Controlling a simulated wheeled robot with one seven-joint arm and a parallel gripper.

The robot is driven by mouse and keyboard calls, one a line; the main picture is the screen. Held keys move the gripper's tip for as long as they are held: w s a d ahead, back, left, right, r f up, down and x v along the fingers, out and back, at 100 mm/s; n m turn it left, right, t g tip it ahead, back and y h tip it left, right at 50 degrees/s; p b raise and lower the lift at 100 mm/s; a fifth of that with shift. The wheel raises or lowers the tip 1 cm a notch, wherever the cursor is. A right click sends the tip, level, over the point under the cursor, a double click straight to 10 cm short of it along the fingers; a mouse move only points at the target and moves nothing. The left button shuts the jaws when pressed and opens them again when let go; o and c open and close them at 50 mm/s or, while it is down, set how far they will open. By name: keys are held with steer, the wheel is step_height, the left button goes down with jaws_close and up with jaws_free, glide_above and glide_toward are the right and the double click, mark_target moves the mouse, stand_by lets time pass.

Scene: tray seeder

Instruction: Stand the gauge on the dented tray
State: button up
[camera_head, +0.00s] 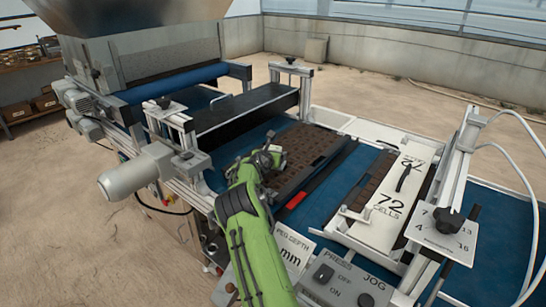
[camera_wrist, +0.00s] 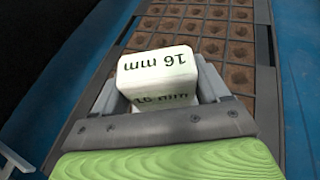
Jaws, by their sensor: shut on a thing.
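My gripper (camera_head: 268,160) is at the near left corner of a dark tray (camera_head: 308,147) of brown cells on the blue belt. In the wrist view, the gripper (camera_wrist: 160,88) is shut on the gauge (camera_wrist: 157,72), a white block with rounded edges marked "16 mm" on two faces. The gauge is held between the two grey fingers, over the tray (camera_wrist: 263,48). The tray's brown cells show round dents. Whether the gauge's underside touches the tray cannot be told.
A second brown tray (camera_head: 371,187) lies to the right, beside a white "72 cells" plate (camera_head: 398,190). A black cover (camera_head: 243,113) stands behind on the left. Press and jog controls (camera_head: 345,281) and a dial post (camera_head: 440,228) stand nearer me.

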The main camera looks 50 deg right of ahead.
steer(key=o, duration=1.2)
steer(key=shift+c, duration=0.2)
